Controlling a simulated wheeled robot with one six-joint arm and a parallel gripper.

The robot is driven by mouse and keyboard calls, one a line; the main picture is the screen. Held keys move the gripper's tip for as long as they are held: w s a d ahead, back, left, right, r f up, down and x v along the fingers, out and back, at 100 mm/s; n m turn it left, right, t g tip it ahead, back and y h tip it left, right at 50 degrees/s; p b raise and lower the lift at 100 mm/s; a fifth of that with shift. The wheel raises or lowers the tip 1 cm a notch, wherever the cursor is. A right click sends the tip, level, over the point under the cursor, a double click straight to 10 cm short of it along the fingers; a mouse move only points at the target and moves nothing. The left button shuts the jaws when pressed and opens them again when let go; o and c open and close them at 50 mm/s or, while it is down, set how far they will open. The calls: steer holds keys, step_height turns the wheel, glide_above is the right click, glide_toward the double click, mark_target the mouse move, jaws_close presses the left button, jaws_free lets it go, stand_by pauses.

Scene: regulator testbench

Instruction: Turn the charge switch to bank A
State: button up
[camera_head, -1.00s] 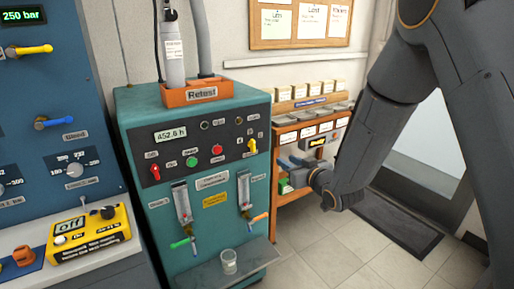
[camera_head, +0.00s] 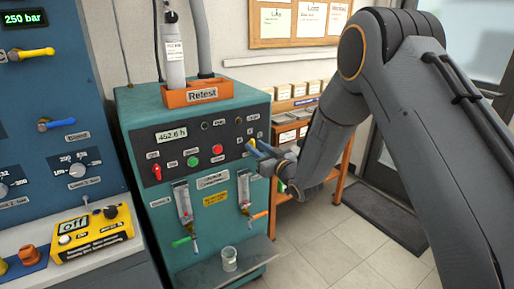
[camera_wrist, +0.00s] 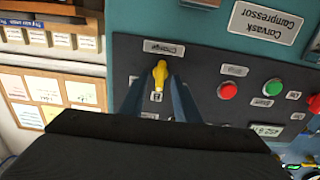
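The charge switch is a small yellow lever (camera_wrist: 160,75) on the dark panel of the teal compressor, below an upside-down label in the wrist view. It stands nearly upright there, between my two blue fingers. My gripper (camera_wrist: 157,86) is open, with one finger on each side of the lever; I cannot tell whether either touches it. In the head view my gripper (camera_head: 257,150) is at the panel's right end and mostly hides the lever. The small position markings are too blurred to read surely.
The teal compressor (camera_head: 150,107) also carries a red switch (camera_head: 157,172), a green button (camera_head: 193,162) and a red button (camera_head: 218,149). A glass beaker (camera_head: 229,259) stands on its low shelf. A wooden rack (camera_head: 345,165) is behind my arm.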

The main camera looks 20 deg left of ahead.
jaws_close()
steer(key=shift+n+b, duration=0.3)
steer(key=n+b, duration=0.4)
steer(key=n, duration=0.1)
steer(key=shift+a+f+n, duration=0.1)
steer(key=shift+f+n, duration=0.05)
steer(key=shift+n, duration=0.15)
steer(key=n+b, duration=0.3)
steer(key=n, duration=0.2)
steer(key=shift+s+n+b, duration=0.15)
steer(key=shift+n+b, duration=0.15)
stand_by(0.4)
jaws_free()
